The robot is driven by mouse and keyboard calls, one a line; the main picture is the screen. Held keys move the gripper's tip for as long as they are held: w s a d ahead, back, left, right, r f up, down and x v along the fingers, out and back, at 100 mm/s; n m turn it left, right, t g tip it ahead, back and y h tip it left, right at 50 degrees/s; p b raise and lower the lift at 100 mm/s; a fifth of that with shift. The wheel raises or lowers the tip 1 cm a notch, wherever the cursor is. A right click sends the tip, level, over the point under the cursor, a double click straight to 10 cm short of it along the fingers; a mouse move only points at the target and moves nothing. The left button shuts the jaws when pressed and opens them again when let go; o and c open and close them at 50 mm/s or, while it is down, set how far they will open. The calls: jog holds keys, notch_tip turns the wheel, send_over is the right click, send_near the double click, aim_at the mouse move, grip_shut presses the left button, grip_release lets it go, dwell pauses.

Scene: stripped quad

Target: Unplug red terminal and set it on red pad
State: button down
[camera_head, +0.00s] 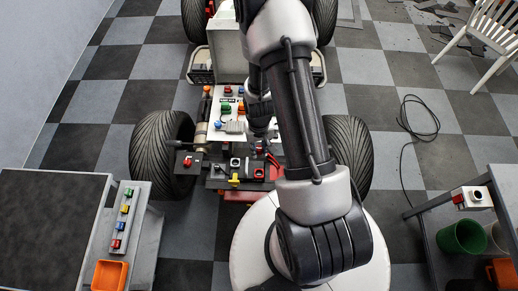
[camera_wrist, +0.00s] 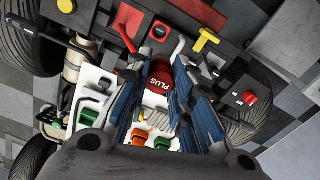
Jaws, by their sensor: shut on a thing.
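My gripper (camera_wrist: 170,92) has its blue-lined fingers on either side of a red terminal (camera_wrist: 158,82) marked PLUS and is shut on it. The terminal is over the white panel of the vehicle; whether it still touches its seat cannot be told. In the head view my gripper (camera_head: 262,125) reaches down over this panel, and the fingertips are mostly hidden by my arm. A red square piece (camera_wrist: 160,30) lies on the black tray ahead of the terminal; I cannot tell if it is the red pad.
The white panel (camera_head: 222,97) carries orange, green and red parts close to my fingers. A yellow T-handle (camera_head: 235,180) stands up from the black tray (camera_head: 215,183). Large tyres (camera_head: 162,150) flank it. A side table (camera_head: 50,225) is at left, and a chair (camera_head: 490,35) at right.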

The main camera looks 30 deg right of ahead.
aim_at(259, 148)
jog(key=shift+r+p, duration=1.35)
jog(key=shift+r, duration=0.7)
jog(key=shift+s+d+f, duration=0.1)
jog(key=shift+s+d, duration=0.05)
jog(key=shift+d, duration=0.4)
jog(key=s+d, duration=0.2)
jog(key=d, duration=0.5)
jog(key=shift+b, duration=0.45)
jog(key=shift+s, duration=0.1)
notch_tip(259, 148, down, 22)
jog(key=b, duration=1.8)
